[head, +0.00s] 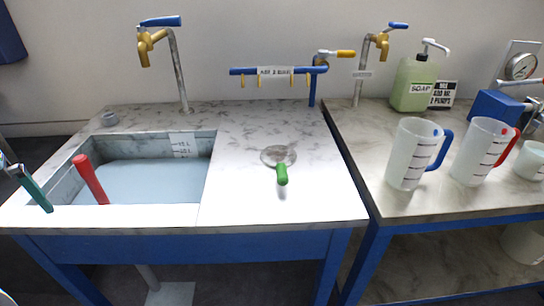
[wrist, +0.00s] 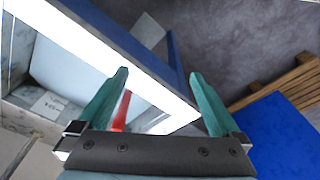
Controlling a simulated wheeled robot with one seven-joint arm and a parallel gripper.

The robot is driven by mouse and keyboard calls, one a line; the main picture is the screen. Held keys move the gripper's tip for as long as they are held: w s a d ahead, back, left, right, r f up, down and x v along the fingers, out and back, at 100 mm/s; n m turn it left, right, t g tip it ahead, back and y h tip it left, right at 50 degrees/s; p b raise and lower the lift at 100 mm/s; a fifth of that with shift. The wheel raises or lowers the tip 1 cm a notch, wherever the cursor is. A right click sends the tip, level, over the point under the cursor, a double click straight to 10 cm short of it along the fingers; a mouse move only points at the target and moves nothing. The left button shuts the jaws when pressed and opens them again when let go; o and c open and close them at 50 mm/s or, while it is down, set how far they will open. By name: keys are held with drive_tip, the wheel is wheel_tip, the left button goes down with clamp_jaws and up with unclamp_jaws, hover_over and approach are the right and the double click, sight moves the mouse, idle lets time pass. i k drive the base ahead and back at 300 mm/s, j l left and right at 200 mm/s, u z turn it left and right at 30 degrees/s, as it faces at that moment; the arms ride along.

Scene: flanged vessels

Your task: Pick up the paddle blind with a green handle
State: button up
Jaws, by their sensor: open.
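The paddle blind with a green handle (head: 282,174) lies on the counter right of the sink in the head view. Its round, greyish disc (head: 278,155) points to the back and its handle to the front edge. My gripper (wrist: 158,74) is open and empty, its two teal fingers apart in the wrist view. One teal finger appears at the far left of the head view, over the sink's left side, well away from the paddle blind. The wrist view does not show the green handle.
A red handle (head: 90,179) sticks up from the sink (head: 150,137) near my gripper; it also shows between the fingers in the wrist view (wrist: 122,110). A blue hook rail (head: 280,70) stands behind the paddle blind. Jugs (head: 412,153) stand on the right table. The counter around the blind is clear.

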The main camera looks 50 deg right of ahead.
sight(278, 158)
drive_tip(key=k+l+u, duration=0.35)
drive_tip(key=k+l, duration=0.15)
drive_tip(key=l, duration=0.3)
drive_tip(key=k+l+u, duration=0.35)
drive_tip(key=k+l, duration=0.2)
drive_tip(key=l, duration=0.15)
drive_tip(key=k+l+u, duration=0.35)
drive_tip(key=k+l, duration=0.2)
drive_tip(key=k, duration=0.1)
